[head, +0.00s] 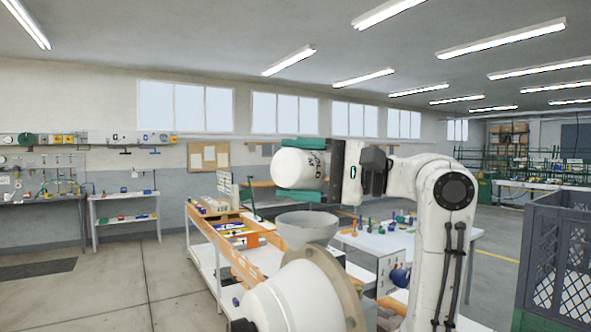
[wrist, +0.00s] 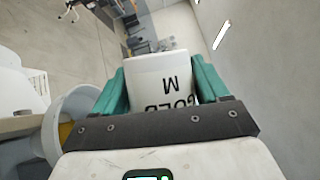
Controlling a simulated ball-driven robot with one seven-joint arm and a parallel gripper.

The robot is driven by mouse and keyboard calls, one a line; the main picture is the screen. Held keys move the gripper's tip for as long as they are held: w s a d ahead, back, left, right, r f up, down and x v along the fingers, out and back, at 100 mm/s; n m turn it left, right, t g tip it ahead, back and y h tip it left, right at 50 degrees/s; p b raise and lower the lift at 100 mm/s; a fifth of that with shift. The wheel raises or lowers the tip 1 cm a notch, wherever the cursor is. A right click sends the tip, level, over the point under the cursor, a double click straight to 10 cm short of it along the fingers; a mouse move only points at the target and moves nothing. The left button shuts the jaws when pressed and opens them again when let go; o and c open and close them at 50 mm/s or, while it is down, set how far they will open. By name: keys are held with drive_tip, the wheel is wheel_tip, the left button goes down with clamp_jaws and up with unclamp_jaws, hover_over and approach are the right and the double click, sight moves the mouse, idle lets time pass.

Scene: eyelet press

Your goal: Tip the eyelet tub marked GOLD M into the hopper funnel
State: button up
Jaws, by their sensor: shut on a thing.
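The white eyelet tub (head: 296,169) is between the teal fingers of my gripper (head: 302,168), shut on it. In the wrist view the tub (wrist: 160,85) carries black lettering that reads GOLD M. In the head view the tub lies over on its side, its lettering turned sideways. The grey hopper funnel (head: 306,229) is below the tub, with a gap between them. In the wrist view a grey round rim, seemingly the funnel (wrist: 72,108), shows left of the fingers. I cannot see the tub's mouth or any eyelets.
A white and orange bench (head: 232,240) stands behind the funnel to the left. A white table (head: 375,242) with several small coloured items is behind my arm. A dark grey crate (head: 556,255) stands at the right.

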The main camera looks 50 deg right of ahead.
sight(301, 185)
drive_tip(key=shift+s+a+f+n+g, duration=0.15)
drive_tip(key=shift+a+n+g, duration=0.15)
drive_tip(key=shift+n, duration=0.7)
drive_tip(key=shift+a+f+n+g+h+b, duration=0.35)
drive_tip(key=shift+n+g+h, duration=0.15)
drive_tip(key=shift+n, duration=0.4)
drive_tip(key=n+b, duration=0.1)
drive_tip(key=f+n+h+b, duration=0.1)
drive_tip(key=shift+a+f+n+g+b, duration=0.25)
drive_tip(key=shift+f+n+g+b, duration=0.05)
drive_tip(key=shift+b, duration=0.05)
drive_tip(key=f+n+h+b, duration=0.1)
drive_tip(key=n, duration=0.1)
drive_tip(key=n+h+b, duration=0.1)
drive_tip(key=n+h, duration=0.1)
drive_tip(key=n, duration=0.1)
drive_tip(key=f+n+g+h+b, duration=0.1)
drive_tip(key=n+h+b, duration=0.1)
drive_tip(key=shift+d+f, duration=0.25)
drive_tip(key=shift+f, duration=0.1)
drive_tip(key=shift+d+n+h, duration=0.2)
drive_tip(key=shift+n+h, duration=0.1)
drive_tip(key=shift+n, duration=0.5)
